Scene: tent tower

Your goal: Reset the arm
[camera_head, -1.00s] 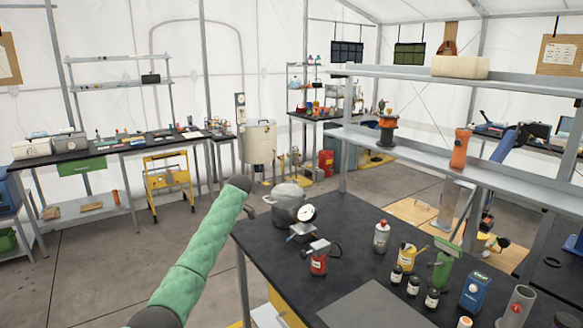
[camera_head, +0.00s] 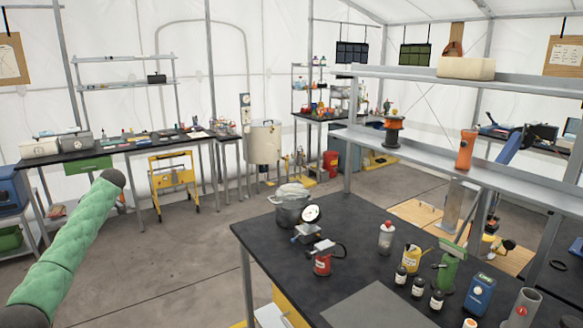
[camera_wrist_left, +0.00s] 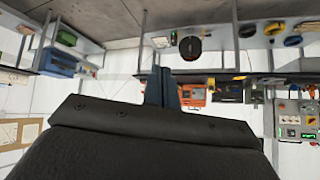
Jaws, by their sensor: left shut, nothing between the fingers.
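My left arm, in its green padded sleeve, is at the lower left of the head view. It is out over the floor, left of the black workbench (camera_head: 355,255) and clear of it. My left gripper (camera_wrist_left: 162,86) shows in the wrist view with its two dark fingers together, shut and empty. The gripper itself cannot be made out in the head view. My right arm and gripper are not in view.
The workbench carries a metal pot (camera_head: 290,205), a red canister (camera_head: 322,264), a green device (camera_head: 449,268) and several bottles. A yellow cart (camera_head: 173,180) stands under the far left table. The floor (camera_head: 190,255) between is open.

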